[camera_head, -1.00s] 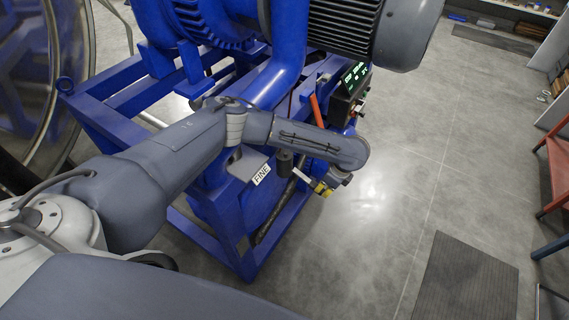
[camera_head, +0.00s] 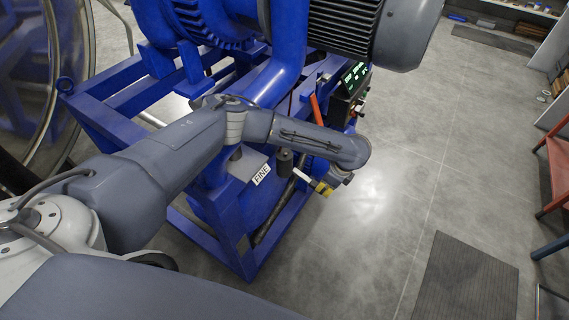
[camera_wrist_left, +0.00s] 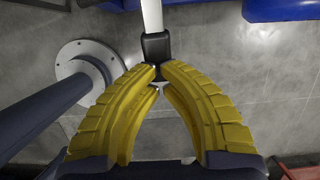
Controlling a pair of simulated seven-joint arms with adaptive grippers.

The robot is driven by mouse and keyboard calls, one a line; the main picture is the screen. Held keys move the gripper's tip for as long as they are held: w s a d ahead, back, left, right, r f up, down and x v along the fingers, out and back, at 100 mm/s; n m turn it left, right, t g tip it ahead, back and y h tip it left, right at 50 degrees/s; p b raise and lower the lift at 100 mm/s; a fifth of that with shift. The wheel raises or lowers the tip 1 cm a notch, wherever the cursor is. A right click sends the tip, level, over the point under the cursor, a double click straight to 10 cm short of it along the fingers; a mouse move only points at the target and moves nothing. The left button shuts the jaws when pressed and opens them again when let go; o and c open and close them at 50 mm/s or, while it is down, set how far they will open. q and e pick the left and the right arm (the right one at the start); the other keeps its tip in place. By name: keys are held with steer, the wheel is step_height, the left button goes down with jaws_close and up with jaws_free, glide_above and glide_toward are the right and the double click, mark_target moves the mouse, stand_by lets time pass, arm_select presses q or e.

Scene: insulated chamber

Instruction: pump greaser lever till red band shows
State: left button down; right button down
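The greaser's lever is a pale metal rod (camera_wrist_left: 152,16) with a black grip (camera_wrist_left: 156,46) at its end, in the left wrist view. My left gripper (camera_wrist_left: 156,72) has its yellow fingertips closed together on the end of that black grip. In the head view the left gripper (camera_head: 322,188) shows small and yellow below my wrist, at the end of the lever rod (camera_head: 301,175). A dark upright cylinder (camera_head: 284,162), apparently the greaser body, stands beside the lever. No red band can be made out. My right gripper is in neither view.
A blue machine frame (camera_head: 232,222) with a "FINE" label (camera_head: 262,174) is beside the lever. A red-orange bar (camera_head: 315,108) and a control box with green display (camera_head: 352,78) stand behind my wrist. Grey floor (camera_head: 385,205) to the right is clear, with a dark mat (camera_head: 468,285).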

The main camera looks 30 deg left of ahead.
arm_select(q)
steer(key=shift+v, duration=2.4)
steer(key=shift+f, duration=0.1)
steer(key=shift+x, duration=3.5)
steer(key=v, duration=0.7)
